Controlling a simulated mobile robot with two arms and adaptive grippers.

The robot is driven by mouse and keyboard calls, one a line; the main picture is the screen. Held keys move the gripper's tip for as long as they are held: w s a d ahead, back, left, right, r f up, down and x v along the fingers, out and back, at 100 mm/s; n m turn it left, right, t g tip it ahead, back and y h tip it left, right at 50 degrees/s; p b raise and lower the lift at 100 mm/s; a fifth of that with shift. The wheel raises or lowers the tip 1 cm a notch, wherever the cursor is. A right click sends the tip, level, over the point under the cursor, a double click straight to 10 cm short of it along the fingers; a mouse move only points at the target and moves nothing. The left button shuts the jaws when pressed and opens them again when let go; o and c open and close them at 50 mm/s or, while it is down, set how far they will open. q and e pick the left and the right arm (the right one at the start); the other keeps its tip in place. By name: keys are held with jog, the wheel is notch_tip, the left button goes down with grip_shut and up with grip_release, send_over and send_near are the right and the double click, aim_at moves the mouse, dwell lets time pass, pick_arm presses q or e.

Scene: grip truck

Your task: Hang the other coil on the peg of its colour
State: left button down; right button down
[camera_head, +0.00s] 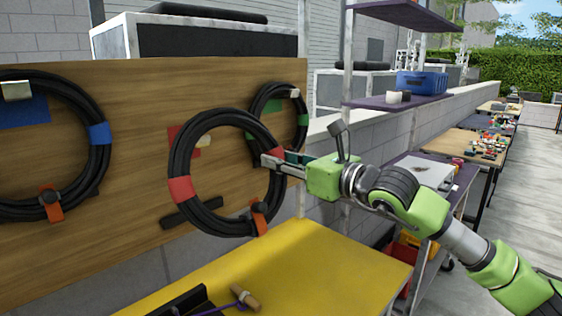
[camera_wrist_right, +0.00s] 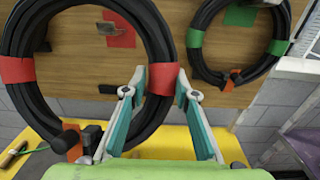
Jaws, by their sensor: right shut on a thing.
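My right gripper (camera_head: 268,161) is shut on the right side of a black coil with red tape (camera_head: 181,190), at a red band, as the right wrist view also shows (camera_wrist_right: 161,80). The coil hangs upright before the wooden board. The red patch (camera_head: 184,150) and its pale peg (camera_wrist_right: 108,28) show inside the ring, below its top; I cannot tell whether the ring is over the peg or in front of it. A green-taped coil (camera_head: 303,120) is at the green patch (camera_wrist_right: 240,15), right. A blue-taped coil (camera_head: 98,134) surrounds the blue patch (camera_head: 30,112), left. My left gripper is not in view.
A yellow tabletop (camera_head: 330,262) stands below the board (camera_head: 130,85); a wooden handle with purple cord (camera_head: 245,297) lies at its front. A dark bar (camera_head: 190,212) is on the board under the red patch. Shelves with a blue box (camera_head: 421,82) stand right.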

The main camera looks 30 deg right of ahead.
jog(key=shift+r+p+x, duration=0.2)
jog(key=shift+p+x, duration=5.25)
jog(key=shift+x, duration=1.05)
jog(key=shift+w+a+f+b, duration=0.1)
jog(key=shift+w+f+b, duration=0.05)
jog(key=shift+f+b, duration=0.65)
jog(key=shift+w+f+b, duration=0.2)
jog(key=shift+f+b, duration=0.6)
jog(key=shift+w+a+f+b, duration=0.1)
jog(key=shift+w+f+b, duration=0.05)
jog(key=shift+f+b, duration=0.65)
jog(key=shift+w+f, duration=0.1)
jog(key=c, duration=1.6)
grip_release()
jog(key=shift+o, duration=0.2)
jog(key=shift+w, duration=0.15)
